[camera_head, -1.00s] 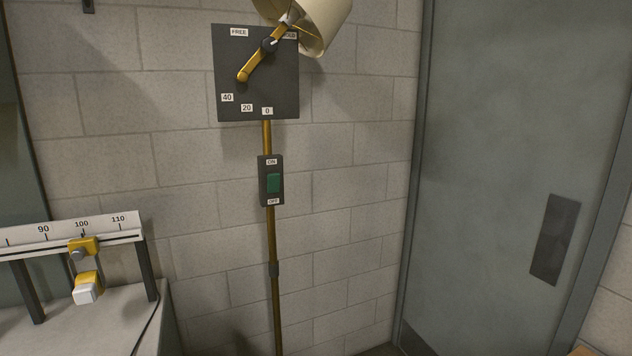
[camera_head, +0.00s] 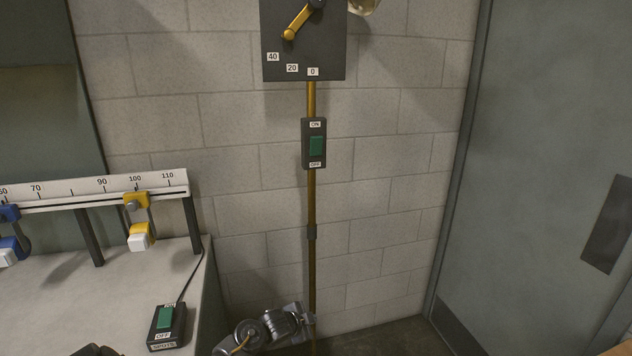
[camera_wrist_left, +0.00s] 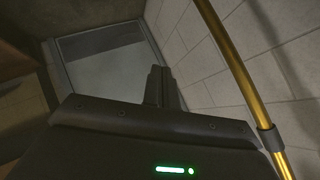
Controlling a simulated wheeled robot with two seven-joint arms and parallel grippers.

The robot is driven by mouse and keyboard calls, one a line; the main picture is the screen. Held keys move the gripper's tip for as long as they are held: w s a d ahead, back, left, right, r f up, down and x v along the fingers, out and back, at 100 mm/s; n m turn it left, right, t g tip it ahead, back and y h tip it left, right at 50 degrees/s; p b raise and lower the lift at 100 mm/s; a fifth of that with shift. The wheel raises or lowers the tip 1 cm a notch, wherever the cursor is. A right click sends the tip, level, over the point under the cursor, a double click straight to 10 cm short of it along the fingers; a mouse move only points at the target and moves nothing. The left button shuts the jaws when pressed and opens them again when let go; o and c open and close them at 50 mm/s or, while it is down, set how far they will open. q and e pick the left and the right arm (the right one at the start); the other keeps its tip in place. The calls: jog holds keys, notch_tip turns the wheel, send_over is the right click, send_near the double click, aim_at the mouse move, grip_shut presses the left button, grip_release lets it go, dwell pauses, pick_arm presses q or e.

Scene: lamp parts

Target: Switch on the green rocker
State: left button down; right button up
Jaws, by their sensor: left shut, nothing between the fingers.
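A green rocker (camera_head: 316,146) sits in a dark switch box (camera_head: 307,162) on the brass lamp pole (camera_head: 312,200), with ON above it and OFF below. I cannot tell which end is pressed in. A second green rocker (camera_head: 165,318) is on a small dark box on the bench, also labelled OFF at its near end. My left gripper (camera_head: 308,318) is low in the head view, beside the pole and well below the pole's switch. Its shut, empty fingers (camera_wrist_left: 161,86) show in the left wrist view, with the pole (camera_wrist_left: 232,62) to their right. My right gripper is not in view.
A dial panel (camera_head: 330,65) with a brass lever (camera_head: 298,22) is above the switch. A ruled rail (camera_head: 60,195) with blue and yellow sliders stands on the bench (camera_head: 90,300) at left. A grey door (camera_head: 540,150) is at right. The wall around the pole is clear.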

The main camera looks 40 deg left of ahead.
pick_arm(q)
jog(key=w+a+r+m+t, duration=0.2)
jog(key=r, duration=0.9)
jog(key=w+a+r+m+t, duration=0.1)
jog(key=w+r, duration=0.2)
jog(key=r, duration=0.8)
jog(key=s+d+r+m+t+y, duration=0.1)
jog(key=s+r+m+t, duration=0.2)
jog(key=r, duration=1.1)
jog(key=s+d+r+m+t+y, duration=0.1)
jog(key=s+r, duration=0.4)
jog(key=r, duration=1)
jog(key=m+t+b, duration=0.1)
jog(key=m, duration=0.1)
jog(key=shift+m+t, duration=0.3)
jog(key=shift+t, duration=0.1)
jog(key=shift+w, duration=0.15)
jog(key=p, duration=0.2)
send_near(323, 137)
jog(key=w+d, duration=0.2)
jog(key=w, duration=0.2)
jog(key=shift+w+a+r+p, duration=0.2)
jog(key=shift+w+a+p, duration=0.05)
jog(key=shift+a, duration=0.2)
jog(key=shift+w+a+r+p, duration=0.15)
jog(key=shift+w+a+p, duration=0.1)
jog(key=shift+a, duration=0.15)
jog(key=shift+w+a, duration=0.25)
jog(key=shift+a, duration=0.3)
jog(key=shift+w, duration=0.1)
